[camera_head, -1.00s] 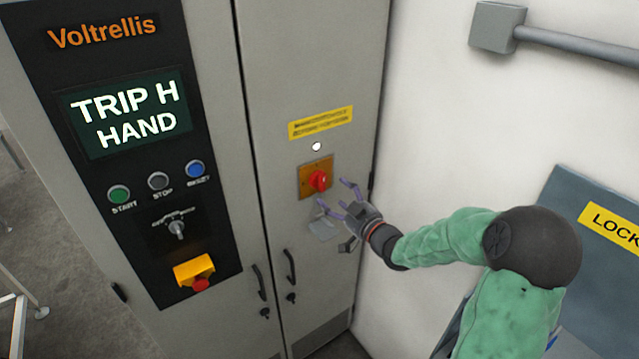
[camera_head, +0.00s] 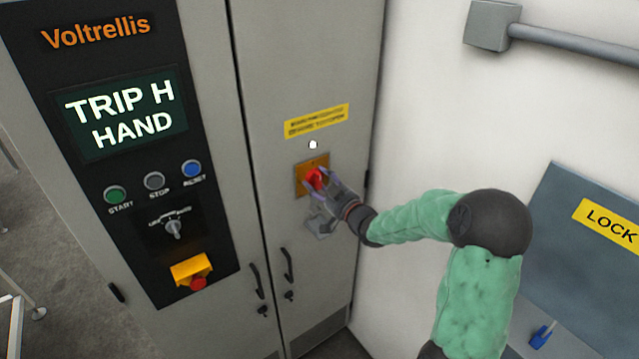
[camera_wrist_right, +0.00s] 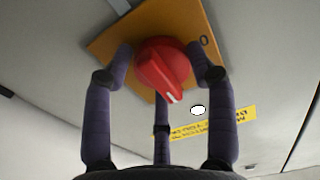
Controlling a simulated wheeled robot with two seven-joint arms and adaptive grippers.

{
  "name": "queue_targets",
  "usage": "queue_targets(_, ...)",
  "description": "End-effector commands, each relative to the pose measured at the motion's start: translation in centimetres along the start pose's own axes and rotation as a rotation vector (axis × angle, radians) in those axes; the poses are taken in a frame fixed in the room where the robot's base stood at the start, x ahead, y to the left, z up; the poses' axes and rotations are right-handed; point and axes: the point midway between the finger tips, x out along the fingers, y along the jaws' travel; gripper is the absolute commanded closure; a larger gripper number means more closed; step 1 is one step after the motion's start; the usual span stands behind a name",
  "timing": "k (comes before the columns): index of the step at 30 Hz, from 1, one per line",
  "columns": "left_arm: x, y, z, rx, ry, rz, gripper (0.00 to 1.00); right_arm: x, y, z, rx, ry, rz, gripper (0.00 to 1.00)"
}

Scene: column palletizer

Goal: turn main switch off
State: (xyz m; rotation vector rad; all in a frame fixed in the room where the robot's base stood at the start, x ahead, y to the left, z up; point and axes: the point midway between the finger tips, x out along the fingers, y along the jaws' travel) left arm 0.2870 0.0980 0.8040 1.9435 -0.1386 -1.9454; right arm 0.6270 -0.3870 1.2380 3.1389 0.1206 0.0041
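The main switch is a red rotary knob (camera_head: 315,178) on an orange-yellow plate (camera_head: 299,183) on the right cabinet door. In the right wrist view the red knob (camera_wrist_right: 162,66) sits on its plate (camera_wrist_right: 108,42), with a white pointer mark and a "0" at the plate's corner. My right gripper (camera_head: 322,184) is at the knob. Its fingers (camera_wrist_right: 162,75) stand around the knob, one on each side and one below; the spread is open, and I cannot tell whether any finger touches it. My left gripper is not in view.
A yellow label (camera_head: 317,121) and a white lamp (camera_head: 313,145) are above the switch. A grey tag (camera_head: 320,224) hangs below it. The left door carries a display (camera_head: 121,112), buttons and a red emergency stop (camera_head: 198,283). A lock board (camera_head: 575,235) is at right.

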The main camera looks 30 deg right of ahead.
Motion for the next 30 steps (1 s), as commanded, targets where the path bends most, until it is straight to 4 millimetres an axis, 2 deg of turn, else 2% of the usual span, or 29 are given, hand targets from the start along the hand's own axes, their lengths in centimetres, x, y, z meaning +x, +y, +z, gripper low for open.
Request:
queue_targets(1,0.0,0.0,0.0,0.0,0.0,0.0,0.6,0.0,-0.1,0.1,0.0,-0.003,-0.002,0.72)
queue_targets(2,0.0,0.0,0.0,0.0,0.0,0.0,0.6,0.0,-0.1,0.1,0.001,-0.003,-0.002,0.76)
queue_targets(8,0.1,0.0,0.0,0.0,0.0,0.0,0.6,0.0,-0.1,0.2,-0.002,-0.004,-0.002,0.76)
queue_targets(14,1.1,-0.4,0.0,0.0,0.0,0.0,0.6,0.0,-0.1,0.5,-0.044,-0.004,-0.003,0.77)
queue_targets(20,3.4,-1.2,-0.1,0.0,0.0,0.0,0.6,0.0,-0.1,0.7,-0.154,-0.003,-0.003,0.77)
queue_targets(30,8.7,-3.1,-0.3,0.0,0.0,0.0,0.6,0.0,0.0,1.0,-0.454,-0.004,-0.003,0.77)
